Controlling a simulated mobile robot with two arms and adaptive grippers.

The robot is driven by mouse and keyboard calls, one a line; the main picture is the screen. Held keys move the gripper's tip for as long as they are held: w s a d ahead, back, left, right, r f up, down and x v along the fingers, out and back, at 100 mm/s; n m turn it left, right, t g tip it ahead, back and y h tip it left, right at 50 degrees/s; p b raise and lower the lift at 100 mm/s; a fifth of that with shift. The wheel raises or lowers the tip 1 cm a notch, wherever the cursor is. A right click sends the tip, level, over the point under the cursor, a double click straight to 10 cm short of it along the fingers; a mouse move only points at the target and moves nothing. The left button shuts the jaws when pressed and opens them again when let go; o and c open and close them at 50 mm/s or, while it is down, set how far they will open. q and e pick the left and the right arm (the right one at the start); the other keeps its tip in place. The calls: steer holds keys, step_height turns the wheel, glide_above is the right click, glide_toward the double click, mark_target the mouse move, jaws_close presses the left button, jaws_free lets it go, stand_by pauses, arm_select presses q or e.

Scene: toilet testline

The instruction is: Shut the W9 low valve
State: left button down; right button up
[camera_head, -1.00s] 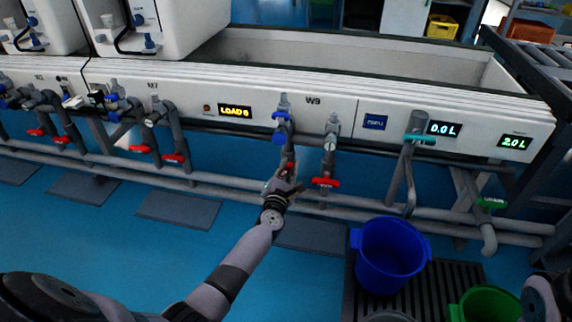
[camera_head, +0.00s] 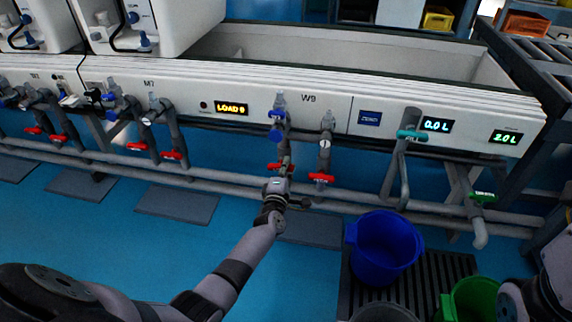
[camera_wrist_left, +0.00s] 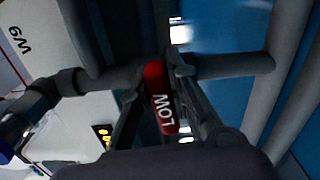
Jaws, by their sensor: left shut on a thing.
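The W9 low valve has a red handle (camera_wrist_left: 160,97) marked LOW. In the left wrist view it lies between the two fingers of my left gripper (camera_wrist_left: 165,110), which is shut on it. In the head view my left gripper (camera_head: 279,180) is at the lower end of the left pipe under the W9 label (camera_head: 309,98). Only a little red of the handle (camera_head: 281,167) shows there above the fingers. My right gripper is not in view.
A second red handle (camera_head: 321,178) hangs just right of my left gripper. A blue valve (camera_head: 277,135) sits above it. A blue bucket (camera_head: 383,248) and a green bucket (camera_head: 470,300) stand on the right. A horizontal pipe (camera_head: 350,196) runs behind.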

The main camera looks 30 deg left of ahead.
arm_select(q)
steer(key=shift+d+f+m, duration=0.1)
steer(key=shift+m, duration=0.5)
steer(key=c, duration=1.5)
jaws_free()
steer(key=v, duration=1.2)
